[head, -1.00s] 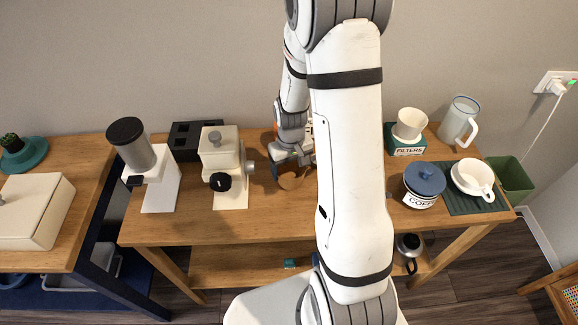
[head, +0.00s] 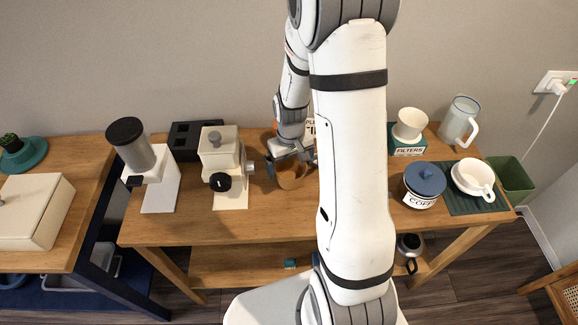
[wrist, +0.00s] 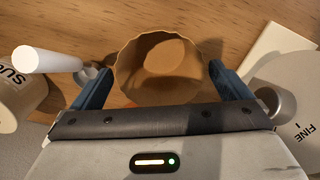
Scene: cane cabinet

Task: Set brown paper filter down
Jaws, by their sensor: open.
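The brown paper filter (wrist: 158,68) is an open, fluted cup in the wrist view. It lies between my gripper's two blue fingers, with a small gap visible on each side. In the head view the filter (head: 291,174) is at the wooden table's surface, in front of my gripper (head: 290,160). My gripper, also in the wrist view (wrist: 157,85), is open around the filter. Whether the filter's base rests fully on the wood is hard to tell. My arm hides part of the table to the right.
A cream grinder (head: 222,160) stands left of my gripper, close by. A blue-lidded coffee jar (head: 424,183) stands nearer. Bare table (head: 270,225) lies in front.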

